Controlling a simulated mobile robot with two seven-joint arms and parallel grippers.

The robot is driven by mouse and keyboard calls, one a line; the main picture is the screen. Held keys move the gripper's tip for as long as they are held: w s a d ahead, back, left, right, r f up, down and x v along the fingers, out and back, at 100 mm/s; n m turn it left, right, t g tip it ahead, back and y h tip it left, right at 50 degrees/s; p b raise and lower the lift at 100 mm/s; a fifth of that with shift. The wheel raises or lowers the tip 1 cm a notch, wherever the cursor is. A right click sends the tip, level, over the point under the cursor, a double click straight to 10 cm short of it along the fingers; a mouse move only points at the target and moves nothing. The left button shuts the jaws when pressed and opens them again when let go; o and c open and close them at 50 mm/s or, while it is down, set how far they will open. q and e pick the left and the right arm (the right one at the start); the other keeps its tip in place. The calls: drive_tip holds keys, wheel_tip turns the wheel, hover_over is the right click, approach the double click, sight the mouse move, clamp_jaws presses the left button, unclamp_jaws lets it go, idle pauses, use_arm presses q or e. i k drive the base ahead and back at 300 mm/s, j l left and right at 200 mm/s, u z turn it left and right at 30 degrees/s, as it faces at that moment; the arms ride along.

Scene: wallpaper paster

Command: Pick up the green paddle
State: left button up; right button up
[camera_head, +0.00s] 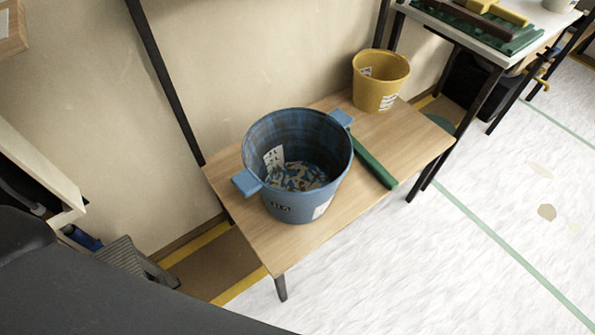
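The green paddle (372,161) is a long, narrow green bar. It lies on the wooden table (430,139), just right of a blue bucket (329,188). Its near end points toward the table's front edge. Its far end runs up close to the bucket's right handle, and I cannot tell whether they touch. Neither of my grippers shows in the head view.
The blue bucket has two side handles and flaky bits inside. A yellow bucket (381,82) stands behind the paddle. A higher table (490,52) with tools stands at the upper right. The wall is close behind the wooden table; open floor (480,205) lies to the right.

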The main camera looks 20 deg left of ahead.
sight(377, 169)
drive_tip(key=i+l, duration=0.5)
drive_tip(key=l, duration=0.25)
drive_tip(key=i+l, duration=0.25)
drive_tip(key=i+l+u, duration=0.1)
drive_tip(key=i+l, duration=0.15)
drive_tip(key=l, duration=0.2)
drive_tip(key=i+l, duration=0.25)
drive_tip(key=l, duration=0.15)
